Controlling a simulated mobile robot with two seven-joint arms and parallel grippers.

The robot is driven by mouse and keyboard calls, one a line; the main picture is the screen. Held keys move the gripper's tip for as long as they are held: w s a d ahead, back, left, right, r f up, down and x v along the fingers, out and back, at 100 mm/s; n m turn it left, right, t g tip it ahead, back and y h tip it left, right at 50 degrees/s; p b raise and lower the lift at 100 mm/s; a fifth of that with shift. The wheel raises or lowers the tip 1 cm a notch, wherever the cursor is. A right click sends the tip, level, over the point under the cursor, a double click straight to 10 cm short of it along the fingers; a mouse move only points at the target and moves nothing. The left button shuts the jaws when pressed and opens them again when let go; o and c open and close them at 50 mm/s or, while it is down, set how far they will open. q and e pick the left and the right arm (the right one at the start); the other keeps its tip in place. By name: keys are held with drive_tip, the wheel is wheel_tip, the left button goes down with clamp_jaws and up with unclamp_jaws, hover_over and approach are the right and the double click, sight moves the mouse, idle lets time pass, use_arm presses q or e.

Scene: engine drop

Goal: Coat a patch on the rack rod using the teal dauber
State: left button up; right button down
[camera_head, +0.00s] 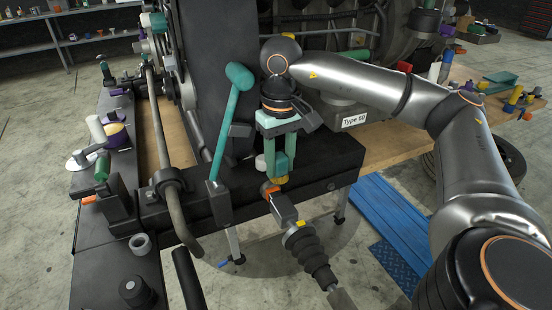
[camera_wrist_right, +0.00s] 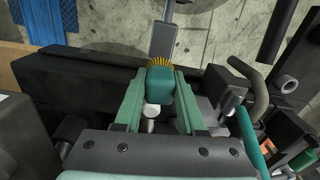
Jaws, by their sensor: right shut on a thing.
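My right gripper (camera_head: 277,158) points down over the front of the black beam, with its teal fingers shut on the teal dauber. In the right wrist view, the dauber's teal block (camera_wrist_right: 159,88) sits between the fingertips (camera_wrist_right: 160,96), its yellow bristles pointing away. In the head view only the yellowish dauber tip (camera_head: 281,180) shows below the fingers. Just below it is a grey metal piece with an orange end (camera_head: 284,207), joined to a black ribbed boot and a grey rod (camera_head: 341,299); this looks like the rack rod. Contact with the bristles cannot be told. My left gripper is not in view.
The black beam (camera_head: 320,168) lies under my right gripper. A teal-headed hammer-like tool (camera_head: 232,110) stands to its left. A bent grey pipe (camera_head: 172,205) and a dark bench (camera_head: 95,250) are farther left. A blue pallet (camera_head: 392,218) lies on the floor at right.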

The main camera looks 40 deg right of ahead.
sight(280, 181)
drive_tip(key=shift+s, duration=0.15)
wheel_tip(280, 181, down, 5)
drive_tip(key=b, duration=0.4)
drive_tip(key=shift+r, duration=0.1)
drive_tip(key=c, duration=1.1)
unclamp_jaws()
clamp_jaws()
